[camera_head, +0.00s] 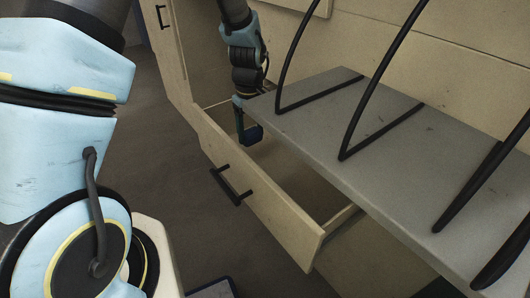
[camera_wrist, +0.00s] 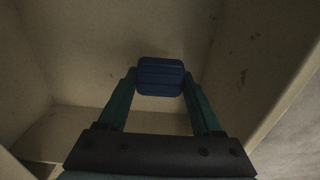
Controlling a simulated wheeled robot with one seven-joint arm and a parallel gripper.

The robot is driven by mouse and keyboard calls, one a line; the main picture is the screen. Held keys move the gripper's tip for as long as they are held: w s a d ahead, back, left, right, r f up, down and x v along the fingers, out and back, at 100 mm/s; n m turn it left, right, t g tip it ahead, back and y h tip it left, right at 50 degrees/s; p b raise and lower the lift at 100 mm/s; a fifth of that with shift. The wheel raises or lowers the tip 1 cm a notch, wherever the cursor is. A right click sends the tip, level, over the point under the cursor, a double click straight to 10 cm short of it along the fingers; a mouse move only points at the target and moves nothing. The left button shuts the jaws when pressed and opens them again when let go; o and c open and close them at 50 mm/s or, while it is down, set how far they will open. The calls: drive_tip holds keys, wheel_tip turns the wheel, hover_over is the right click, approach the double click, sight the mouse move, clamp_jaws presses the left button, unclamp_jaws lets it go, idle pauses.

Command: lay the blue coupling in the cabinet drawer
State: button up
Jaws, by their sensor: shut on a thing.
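The blue coupling (camera_wrist: 161,77) is a dark blue, ribbed, rounded block in the wrist view. My gripper (camera_wrist: 160,84) is shut on it, with one green finger on each side. In the head view the coupling (camera_head: 254,134) hangs at the tips of my gripper (camera_head: 249,129), over the cabinet drawer (camera_head: 268,206). The drawer is pulled open and has pale wooden walls and a black handle. In the wrist view the drawer's floor and walls surround the coupling. I cannot tell how far the coupling is above the drawer floor.
A grey worktop (camera_head: 380,150) with black curved bars (camera_head: 382,130) lies right of my gripper and overhangs part of the drawer. Another black handle (camera_head: 162,16) shows on the cabinet at the upper left. The dark floor (camera_head: 185,185) left of the drawer is clear.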

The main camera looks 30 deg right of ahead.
sight(251, 131)
drive_tip(key=shift+f, duration=3.05)
drive_tip(key=shift+f, duration=0.1)
drive_tip(key=o, duration=1.5)
drive_tip(key=shift+o, duration=0.2)
wheel_tip(251, 131, up, 12)
drive_tip(key=shift+r+b, duration=0.15)
drive_tip(key=shift+b, duration=0.2)
